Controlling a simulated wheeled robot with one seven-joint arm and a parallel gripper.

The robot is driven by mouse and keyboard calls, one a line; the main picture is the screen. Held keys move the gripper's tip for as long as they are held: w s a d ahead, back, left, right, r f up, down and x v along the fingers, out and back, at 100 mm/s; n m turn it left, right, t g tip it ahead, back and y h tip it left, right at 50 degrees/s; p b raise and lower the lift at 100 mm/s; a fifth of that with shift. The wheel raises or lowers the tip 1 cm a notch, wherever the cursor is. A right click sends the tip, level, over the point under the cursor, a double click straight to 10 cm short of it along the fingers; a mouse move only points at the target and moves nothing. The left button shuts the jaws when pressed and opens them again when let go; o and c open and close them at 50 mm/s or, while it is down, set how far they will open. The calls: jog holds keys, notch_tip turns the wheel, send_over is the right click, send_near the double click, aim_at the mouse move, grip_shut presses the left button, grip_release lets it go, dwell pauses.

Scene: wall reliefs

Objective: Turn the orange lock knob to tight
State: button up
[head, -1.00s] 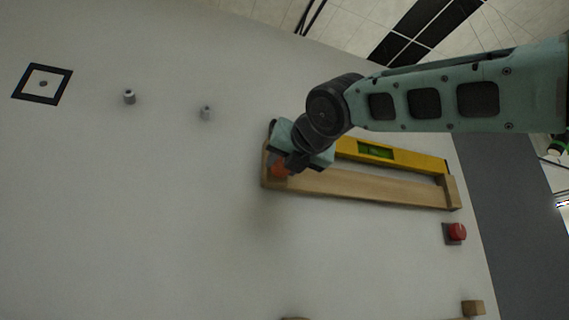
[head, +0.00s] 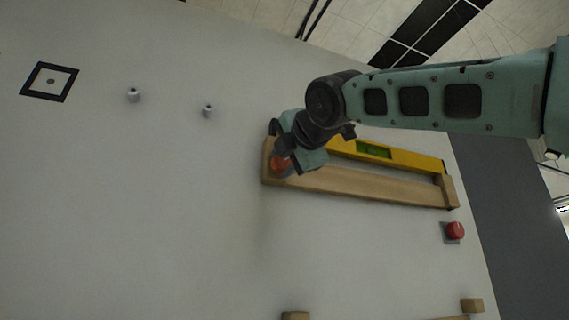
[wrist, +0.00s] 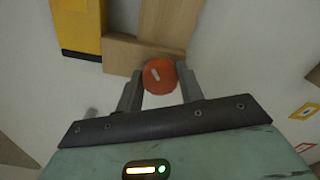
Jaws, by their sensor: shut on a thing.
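The orange lock knob (wrist: 159,76) is round with a pale mark on its face. It sits at the left end of a wooden ledge (head: 370,186) on the wall. In the wrist view it lies between the two fingers of my gripper (wrist: 160,84), which are shut on it. In the head view the knob (head: 281,164) shows partly beside my gripper (head: 284,160), which covers some of it. A yellow spirit level (head: 405,159) with a green window rests along the ledge. My arm hides part of the level.
A red button (head: 455,231) is on the wall at the lower right. Two grey pegs (head: 134,95) and a black square frame (head: 49,82) are at the upper left. Wooden blocks (head: 472,305) show at the bottom edge.

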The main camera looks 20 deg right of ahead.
jog(key=m+b, duration=0.1)
jog(key=m, duration=0.5)
jog(key=shift+f+b, duration=0.15)
jog(key=shift+b, duration=0.25)
jog(key=m+b, duration=0.1)
jog(key=m, duration=0.5)
jog(key=shift+m, duration=0.4)
jog(key=m+b, duration=0.1)
jog(key=m, duration=0.5)
jog(key=shift+f, duration=0.1)
jog(key=m+b, duration=0.1)
jog(key=m, duration=0.5)
jog(key=shift+a+m, duration=0.1)
jog(key=shift+m, duration=0.2)
jog(key=o, duration=1)
